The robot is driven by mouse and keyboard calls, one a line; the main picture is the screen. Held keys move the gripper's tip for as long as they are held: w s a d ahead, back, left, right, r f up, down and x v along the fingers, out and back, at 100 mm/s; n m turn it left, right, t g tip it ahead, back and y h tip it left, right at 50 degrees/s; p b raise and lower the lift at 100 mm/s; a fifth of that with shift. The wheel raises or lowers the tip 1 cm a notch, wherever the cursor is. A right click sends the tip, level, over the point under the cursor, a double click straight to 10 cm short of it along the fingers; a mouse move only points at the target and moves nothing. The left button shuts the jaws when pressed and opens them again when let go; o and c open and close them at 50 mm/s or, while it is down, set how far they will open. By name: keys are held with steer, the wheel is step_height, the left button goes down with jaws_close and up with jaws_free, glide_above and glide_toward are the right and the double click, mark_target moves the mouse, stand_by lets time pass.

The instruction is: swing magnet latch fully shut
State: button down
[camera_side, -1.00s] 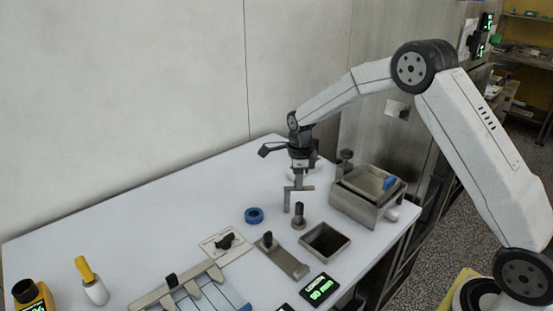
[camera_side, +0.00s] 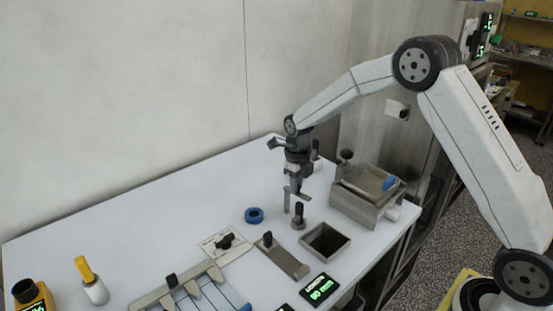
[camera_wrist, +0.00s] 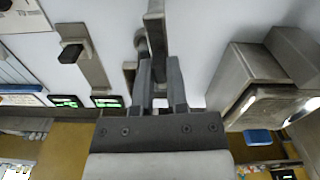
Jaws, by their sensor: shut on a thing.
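What looks like the latch (camera_side: 302,196) is a grey metal arm on an upright post, in the middle of the side view. Its outer end points to the lower right, towards a short dark-topped peg (camera_side: 298,214) with a round base. I cannot tell whether arm and peg touch. My gripper (camera_side: 298,186) is shut on the latch from above. In the wrist view the fingers (camera_wrist: 160,68) close around a grey metal part (camera_wrist: 155,25), and they hide part of it.
An open square bin (camera_side: 325,241) and a flat plate with a black knob (camera_side: 281,257) lie in front. A metal box with a lid tray (camera_side: 365,195) stands at right. A blue ring (camera_side: 254,215) lies at left. The table's back left is clear.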

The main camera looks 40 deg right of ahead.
stand_by(0.4)
steer(key=c, duration=0.6)
jaws_free()
steer(key=shift+c, duration=0.2)
steer(key=shift+r, duration=3.95)
jaws_close()
steer(key=d+n+y, duration=0.4)
steer(key=d+n, duration=0.7)
steer(key=n, duration=0.6)
steer(key=shift+s+r+n+g, duration=0.15)
steer(key=shift+s+n+g, duration=0.15)
steer(key=shift+n, duration=0.1)
